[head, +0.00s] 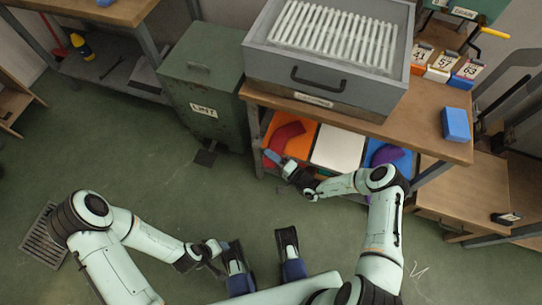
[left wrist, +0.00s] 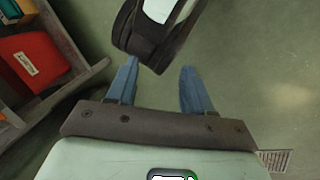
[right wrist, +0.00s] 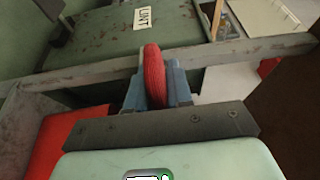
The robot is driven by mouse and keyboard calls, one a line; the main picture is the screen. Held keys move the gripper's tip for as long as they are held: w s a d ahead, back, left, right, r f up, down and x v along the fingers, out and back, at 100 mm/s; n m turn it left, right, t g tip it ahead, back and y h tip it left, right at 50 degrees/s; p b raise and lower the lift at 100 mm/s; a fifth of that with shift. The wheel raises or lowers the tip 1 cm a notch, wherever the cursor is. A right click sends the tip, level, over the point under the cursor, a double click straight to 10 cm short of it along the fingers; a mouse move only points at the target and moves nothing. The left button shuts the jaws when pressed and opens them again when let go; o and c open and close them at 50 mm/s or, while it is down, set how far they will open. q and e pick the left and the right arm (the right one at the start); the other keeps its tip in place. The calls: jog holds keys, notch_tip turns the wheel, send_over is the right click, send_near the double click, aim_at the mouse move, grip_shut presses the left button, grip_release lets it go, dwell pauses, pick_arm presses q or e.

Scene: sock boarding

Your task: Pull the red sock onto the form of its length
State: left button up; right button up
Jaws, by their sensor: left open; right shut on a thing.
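The red sock (head: 289,133) lies in the orange section of the low shelf under the workbench, in the head view. My right gripper (head: 272,157) is at the front of that section, shut on part of the sock. In the right wrist view a ribbed red fold of the sock (right wrist: 153,72) stands up between the blue fingers. The rest of the sock is hard to make out there. My left gripper (left wrist: 160,92) is open and empty, low over the floor near my base. I cannot clearly make out a sock form in these views.
Beside the orange section (head: 308,150) are a white section (head: 338,147) and a blue one with a purple sock (head: 385,155). The workbench (head: 425,125) carries a grey slatted box (head: 285,67), number cards (head: 442,65) and a blue block (head: 456,124). A green LINT bin (head: 200,85) stands left.

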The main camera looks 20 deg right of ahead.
jog(key=shift+f, duration=0.2)
jog(key=o, duration=0.8)
